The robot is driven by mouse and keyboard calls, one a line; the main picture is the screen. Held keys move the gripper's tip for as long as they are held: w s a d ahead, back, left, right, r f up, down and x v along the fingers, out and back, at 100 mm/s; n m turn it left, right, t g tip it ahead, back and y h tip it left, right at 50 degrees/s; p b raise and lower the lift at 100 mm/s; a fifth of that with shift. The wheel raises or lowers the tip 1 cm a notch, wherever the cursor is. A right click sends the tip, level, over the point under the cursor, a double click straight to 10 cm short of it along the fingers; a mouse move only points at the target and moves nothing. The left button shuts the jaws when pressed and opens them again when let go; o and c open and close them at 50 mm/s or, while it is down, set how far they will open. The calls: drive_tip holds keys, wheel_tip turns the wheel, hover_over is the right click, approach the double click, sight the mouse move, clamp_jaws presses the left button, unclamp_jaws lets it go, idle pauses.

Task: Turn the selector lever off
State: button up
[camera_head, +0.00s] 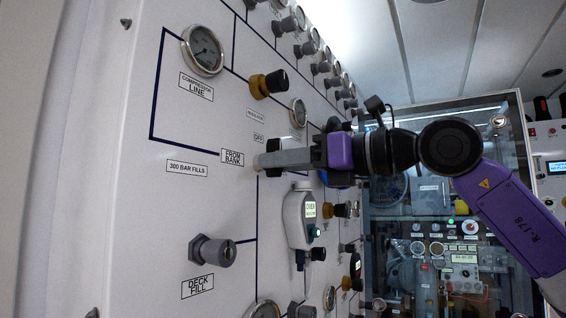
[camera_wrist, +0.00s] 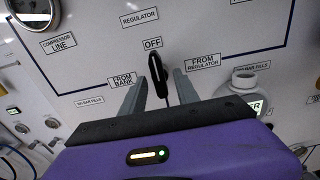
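The selector lever (camera_wrist: 157,72) is a slim black handle on the white panel in the wrist view. It stands nearly upright, its upper end just under the OFF label (camera_wrist: 152,43). The FROM BANK label (camera_wrist: 122,80) is to its left and the FROM REGULATOR label (camera_wrist: 203,62) to its right. My gripper (camera_wrist: 158,84) is open, one grey finger on each side of the lever, with visible gaps. In the head view my gripper (camera_head: 268,160) reaches the panel beside the FROM BANK label (camera_head: 232,157); the lever is largely hidden there by the fingers.
A gauge (camera_head: 203,51), a brass-based knob (camera_head: 268,84) and the deck fill fitting (camera_head: 213,251) stick out nearby. A glass-fronted cabinet (camera_head: 440,230) stands behind my arm.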

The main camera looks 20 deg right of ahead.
drive_tip(key=b+v, duration=0.1)
drive_tip(key=v, duration=0.6)
drive_tip(key=shift+s+d, duration=0.25)
drive_tip(key=shift+s, duration=0.05)
idle(0.3)
